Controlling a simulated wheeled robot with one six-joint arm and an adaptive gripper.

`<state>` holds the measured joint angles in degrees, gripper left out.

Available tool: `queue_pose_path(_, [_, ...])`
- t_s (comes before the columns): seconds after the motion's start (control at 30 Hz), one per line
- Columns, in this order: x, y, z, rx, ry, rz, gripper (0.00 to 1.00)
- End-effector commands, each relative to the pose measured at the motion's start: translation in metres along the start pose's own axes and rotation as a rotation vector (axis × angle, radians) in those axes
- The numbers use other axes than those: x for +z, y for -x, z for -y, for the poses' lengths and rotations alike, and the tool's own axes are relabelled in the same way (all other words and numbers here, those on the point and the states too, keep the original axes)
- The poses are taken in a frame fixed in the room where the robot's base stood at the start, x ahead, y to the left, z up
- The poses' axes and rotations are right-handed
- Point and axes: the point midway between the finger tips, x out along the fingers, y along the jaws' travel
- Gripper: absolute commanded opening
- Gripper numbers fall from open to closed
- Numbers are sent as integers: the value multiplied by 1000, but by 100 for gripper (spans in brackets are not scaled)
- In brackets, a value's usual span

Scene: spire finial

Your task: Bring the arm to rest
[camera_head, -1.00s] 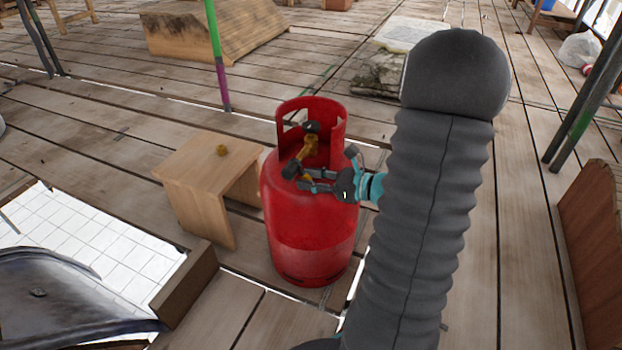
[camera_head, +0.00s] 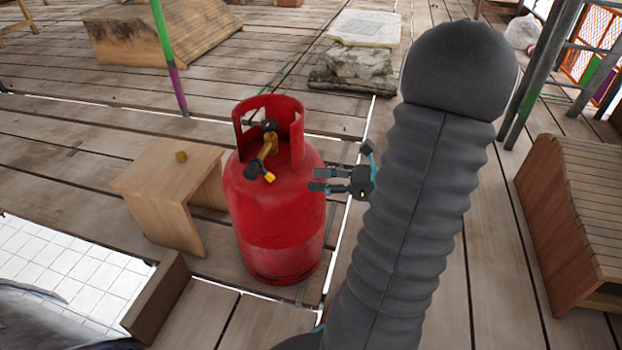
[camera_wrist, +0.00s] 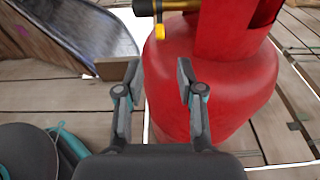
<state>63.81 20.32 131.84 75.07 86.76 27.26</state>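My gripper (camera_head: 318,180) is at the right side of the red gas cylinder (camera_head: 275,225) in the head view, with its fingers pointing left toward it. In the wrist view my gripper (camera_wrist: 184,85) has its two fingers apart with nothing between them, and the red cylinder (camera_wrist: 235,90) fills the space beyond. I cannot tell whether a finger touches the cylinder. A brass valve (camera_head: 265,155) with a dark fitting sits inside the cylinder's collar. My grey sleeved arm hides part of the floor at the right.
A slatted wooden crate (camera_head: 570,215) is at the right. A stone block (camera_head: 352,68) and a green-purple pole (camera_head: 168,55) stand behind. Plank floor lies open between.

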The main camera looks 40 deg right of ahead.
Motion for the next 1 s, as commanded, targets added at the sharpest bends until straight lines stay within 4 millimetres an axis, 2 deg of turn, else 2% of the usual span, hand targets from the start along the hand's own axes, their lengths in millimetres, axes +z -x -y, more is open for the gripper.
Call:
queue_pose_path(0.57, [0, 1, 0, 0, 4, 0, 38])
queue_pose_path(0.67, [-6, 1, 1, -4, 42, -25, 38])
queue_pose_path(0.77, [-25, 2, -11, 47, 100, -107, 38])
queue_pose_path(0.9, [-54, 9, -38, 162, 203, -245, 38])
queue_pose_path(1.0, [-59, 14, -60, 270, 319, -351, 38])
